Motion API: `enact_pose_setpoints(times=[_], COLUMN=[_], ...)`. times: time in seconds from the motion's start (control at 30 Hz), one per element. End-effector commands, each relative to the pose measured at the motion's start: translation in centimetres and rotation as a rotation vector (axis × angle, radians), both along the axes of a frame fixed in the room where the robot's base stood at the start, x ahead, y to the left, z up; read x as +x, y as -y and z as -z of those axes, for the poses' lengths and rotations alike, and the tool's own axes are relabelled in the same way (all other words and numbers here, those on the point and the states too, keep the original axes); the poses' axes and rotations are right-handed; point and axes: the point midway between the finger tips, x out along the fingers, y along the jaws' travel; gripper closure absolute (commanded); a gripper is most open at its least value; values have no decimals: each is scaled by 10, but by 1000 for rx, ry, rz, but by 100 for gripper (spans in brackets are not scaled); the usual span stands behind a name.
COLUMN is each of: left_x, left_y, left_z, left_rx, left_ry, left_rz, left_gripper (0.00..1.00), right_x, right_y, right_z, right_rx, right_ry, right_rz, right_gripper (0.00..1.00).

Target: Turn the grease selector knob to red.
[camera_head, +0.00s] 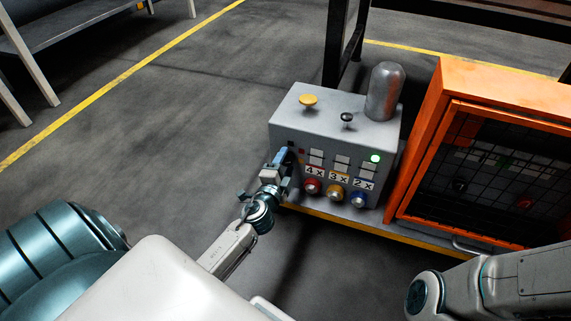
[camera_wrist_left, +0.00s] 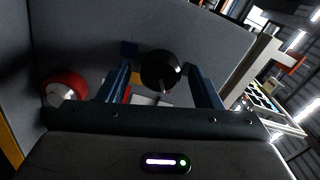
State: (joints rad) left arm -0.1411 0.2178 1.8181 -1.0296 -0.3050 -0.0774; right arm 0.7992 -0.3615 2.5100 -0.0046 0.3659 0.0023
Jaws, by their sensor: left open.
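The grey control box (camera_head: 290,118) stands at the right of the middle in the head view. My left gripper (camera_head: 281,157) is at the left end of its front face and hides part of it. In the left wrist view, a round black knob (camera_wrist_left: 160,70) sits between the two open fingers of my left gripper (camera_wrist_left: 160,88). I cannot tell whether the fingers touch it. Where the knob points is unclear. My right gripper is out of view.
Red (camera_head: 312,186), yellow (camera_head: 335,193) and blue (camera_head: 358,199) knobs line the box's lower front under 4x, 3x and 2x labels. A green lamp (camera_head: 375,158) is lit. An orange cabinet (camera_head: 430,125) stands close on the right. The floor on the left is open.

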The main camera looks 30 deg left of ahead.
Motion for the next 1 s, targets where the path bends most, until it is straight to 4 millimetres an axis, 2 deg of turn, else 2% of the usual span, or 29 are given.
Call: enact_pose_setpoints(times=[0.17,0.4,0.53,0.7,1.0], left_x=[-23,-69,-88,-101,-103], left_y=[6,17,21,25,25], left_z=[1,2,2,1,0], left_rx=[-1,-1,-1,-1,-1], left_ry=[-3,-4,-3,-2,-1], left_rz=[0,0,1,1,0], left_gripper=[41,41,41,41,41], right_x=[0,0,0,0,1], right_y=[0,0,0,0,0], right_z=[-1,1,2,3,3], right_rx=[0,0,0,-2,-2], right_ry=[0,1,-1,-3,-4], right_rz=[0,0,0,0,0], right_gripper=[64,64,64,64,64])
